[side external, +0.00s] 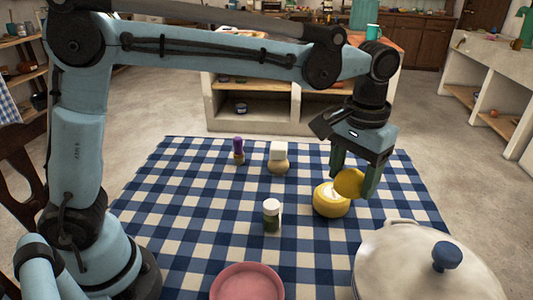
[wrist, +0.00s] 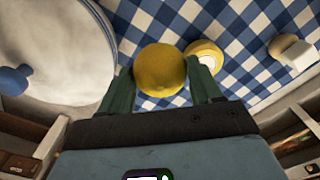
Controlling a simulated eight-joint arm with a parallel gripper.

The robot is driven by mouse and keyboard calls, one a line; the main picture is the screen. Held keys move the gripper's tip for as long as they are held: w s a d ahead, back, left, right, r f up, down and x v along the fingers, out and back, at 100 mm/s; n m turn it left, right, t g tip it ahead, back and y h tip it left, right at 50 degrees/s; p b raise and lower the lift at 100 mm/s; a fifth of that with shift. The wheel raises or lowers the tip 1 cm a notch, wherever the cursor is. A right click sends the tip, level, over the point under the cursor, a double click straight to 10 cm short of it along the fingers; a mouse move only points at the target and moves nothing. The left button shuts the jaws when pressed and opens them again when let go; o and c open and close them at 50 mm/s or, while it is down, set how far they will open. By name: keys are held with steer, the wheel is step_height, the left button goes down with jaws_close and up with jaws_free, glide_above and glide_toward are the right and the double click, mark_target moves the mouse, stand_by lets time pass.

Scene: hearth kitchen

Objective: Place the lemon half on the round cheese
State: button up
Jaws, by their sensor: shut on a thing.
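The lemon half (side external: 349,183) is yellow and held between the green fingers of my gripper (side external: 354,180), which is shut on it. In the wrist view the lemon half (wrist: 159,68) shows its rounded yellow skin between the fingertips. The round cheese (side external: 331,203) is yellow with a pale top and stands on the checked cloth. In the side view the lemon half overlaps the cheese's upper right edge; I cannot tell whether they touch. In the wrist view the cheese (wrist: 207,49) is partly hidden behind the right finger.
A large white pot (side external: 425,265) with a blue knob stands close at the front right. A pink bowl (side external: 247,283) and a white-lidded shaker (side external: 271,217) are in front. A white-topped jar (side external: 278,160) and a purple-topped item (side external: 238,150) stand behind. The cloth's left side is clear.

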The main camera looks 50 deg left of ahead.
glide_above(333, 192)
step_height(333, 192, down, 7)
steer(key=shift+f, duration=1.95)
steer(key=shift+f, duration=0.15)
steer(key=o, duration=1)
steer(key=shift+o, duration=0.2)
